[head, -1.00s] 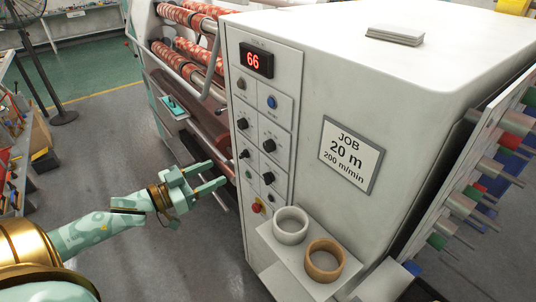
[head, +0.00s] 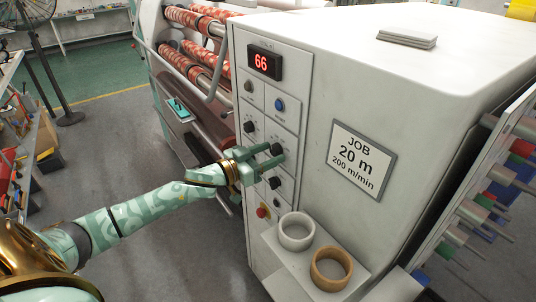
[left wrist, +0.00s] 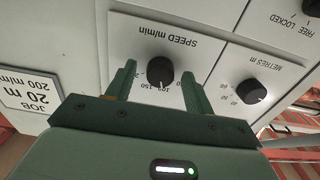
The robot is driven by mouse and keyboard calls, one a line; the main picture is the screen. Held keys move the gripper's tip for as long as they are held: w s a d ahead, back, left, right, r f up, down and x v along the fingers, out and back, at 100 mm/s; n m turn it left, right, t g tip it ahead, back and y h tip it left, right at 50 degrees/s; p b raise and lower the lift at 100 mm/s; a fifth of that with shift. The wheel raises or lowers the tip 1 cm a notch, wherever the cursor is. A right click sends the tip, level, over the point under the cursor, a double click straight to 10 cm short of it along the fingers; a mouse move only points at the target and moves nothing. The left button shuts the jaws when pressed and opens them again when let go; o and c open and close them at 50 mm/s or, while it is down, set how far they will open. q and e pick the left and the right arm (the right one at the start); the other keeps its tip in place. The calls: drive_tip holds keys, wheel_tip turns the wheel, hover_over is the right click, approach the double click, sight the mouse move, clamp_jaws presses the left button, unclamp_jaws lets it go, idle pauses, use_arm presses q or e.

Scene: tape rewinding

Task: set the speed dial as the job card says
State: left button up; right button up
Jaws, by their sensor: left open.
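The job card (head: 361,160) on the machine's side reads JOB, 20 m, 200 m/min; it shows upside down in the left wrist view (left wrist: 32,96). The speed dial (left wrist: 160,70), a black knob labelled SPEED m/min, has a scale with 100 and 150 legible; its exact setting is hard to read. In the head view the speed dial (head: 277,149) is on the front panel. My left gripper (head: 272,154) is open at it, with its fingers on either side of the knob; contact is unclear. The gripper also shows in the left wrist view (left wrist: 158,74). My right gripper is out of view.
The METRES m dial (left wrist: 251,91) sits close beside the speed dial. A red display (head: 265,62) reads 66. Below the panel, a white roll (head: 296,232) and a tan roll (head: 331,268) stand on a shelf. A red button (head: 262,212) is near it.

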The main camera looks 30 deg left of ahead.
use_arm(q)
drive_tip(key=shift+w, duration=0.1)
drive_tip(key=c, duration=1)
drive_tip(key=shift+o, duration=0.2)
drive_tip(key=shift+m, duration=0.3)
drive_tip(key=shift+m+p, duration=0.55)
drive_tip(key=shift+m, duration=0.35)
drive_tip(key=m, duration=0.2)
drive_tip(key=shift+m+p, duration=0.35)
drive_tip(key=shift+m, duration=0.05)
drive_tip(key=m, duration=0.5)
drive_tip(key=shift+a, duration=0.1)
drive_tip(key=m, duration=0.5)
drive_tip(key=shift+m, duration=0.4)
